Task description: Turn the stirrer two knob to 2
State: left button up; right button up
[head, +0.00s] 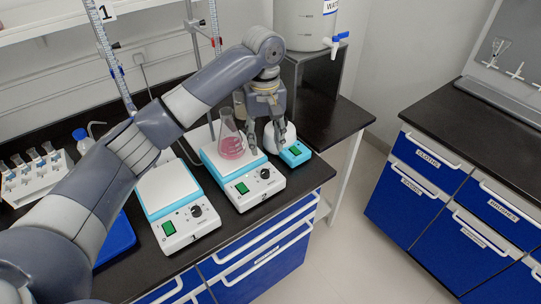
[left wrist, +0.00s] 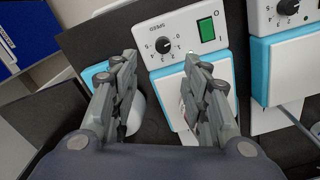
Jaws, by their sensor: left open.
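Stirrer two (head: 243,187) is a white and light-blue hot plate marked 2, with a dark round knob (head: 265,174) and a green switch (head: 242,188) on its sloped front. In the left wrist view the knob (left wrist: 163,45) shows upside down on the panel marked SPEED; its exact setting is too small to read. My left gripper (head: 266,145) is open and empty above the stirrer's back right, behind the knob. In the left wrist view the knob appears beyond and between the two open fingertips (left wrist: 161,62), apart from them. My right gripper is out of view.
A flask of pink liquid (head: 231,146) stands on stirrer two, just left of my gripper. Stirrer one (head: 190,226) is to the left. A small light-blue device (head: 295,153) sits close on the right. A tube rack (head: 36,177) stands at far left.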

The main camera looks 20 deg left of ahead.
aim_at(265, 172)
pick_arm(q)
jog(key=f, duration=0.2)
jog(key=f+p, duration=0.1)
jog(key=f, duration=0.1)
jog(key=s+f, duration=0.1)
jog(key=f, duration=0.2)
jog(key=shift+a, duration=0.1)
jog(key=shift+w+f+p, duration=0.1)
jog(key=shift+f+p, duration=0.2)
jog(key=shift+f, duration=1.25)
jog(key=c, duration=0.9)
grip_shut()
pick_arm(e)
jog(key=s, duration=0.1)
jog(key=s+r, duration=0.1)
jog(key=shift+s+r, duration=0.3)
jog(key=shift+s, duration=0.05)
